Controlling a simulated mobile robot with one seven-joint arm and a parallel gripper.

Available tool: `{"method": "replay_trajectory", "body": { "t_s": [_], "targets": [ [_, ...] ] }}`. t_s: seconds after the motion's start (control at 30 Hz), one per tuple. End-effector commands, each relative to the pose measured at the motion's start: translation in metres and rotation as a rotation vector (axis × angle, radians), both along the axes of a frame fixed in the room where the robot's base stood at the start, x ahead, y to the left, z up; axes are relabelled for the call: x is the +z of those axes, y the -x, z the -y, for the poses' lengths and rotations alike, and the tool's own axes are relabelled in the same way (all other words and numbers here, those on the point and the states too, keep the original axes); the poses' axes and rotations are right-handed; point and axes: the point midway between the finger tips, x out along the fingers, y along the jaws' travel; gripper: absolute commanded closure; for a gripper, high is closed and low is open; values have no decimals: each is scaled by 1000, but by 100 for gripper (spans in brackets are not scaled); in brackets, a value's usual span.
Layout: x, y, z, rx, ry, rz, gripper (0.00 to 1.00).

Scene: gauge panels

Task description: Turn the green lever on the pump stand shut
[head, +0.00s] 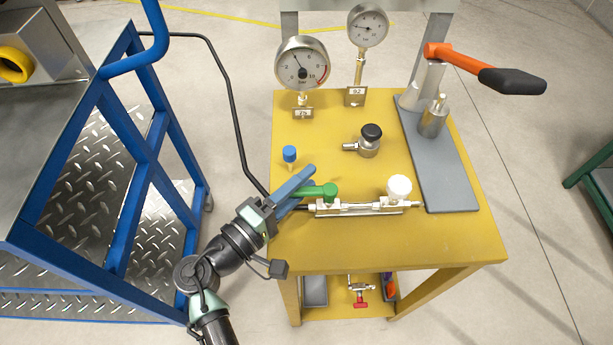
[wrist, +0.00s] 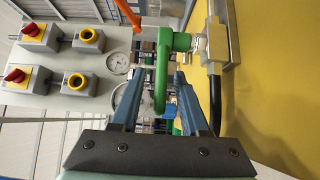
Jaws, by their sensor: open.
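The green lever (head: 320,191) sits on the left end of a metal valve line (head: 358,208) near the front of the yellow pump stand (head: 385,250). Its handle points left, roughly along the line. My gripper (head: 303,186) is open at the stand's left front edge, its blue fingers on either side of the handle.
A white knob (head: 399,188) tops the line's right end. A blue-capped part (head: 289,154) stands just behind my fingers. A black-topped fitting (head: 370,140), gauges (head: 302,64) and an orange pump handle (head: 460,60) are farther back. A blue cart (head: 130,150) stands left.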

Motion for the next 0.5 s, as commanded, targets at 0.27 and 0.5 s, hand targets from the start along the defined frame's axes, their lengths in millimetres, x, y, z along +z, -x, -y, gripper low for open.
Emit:
{"method": "replay_trajectory", "body": {
  "t_s": [0.27, 0.5],
  "targets": [
    [0, -8, 8, 1, 0, 0, 55],
    [0, -8, 8, 1, 0, 0, 69]
  ]
}}
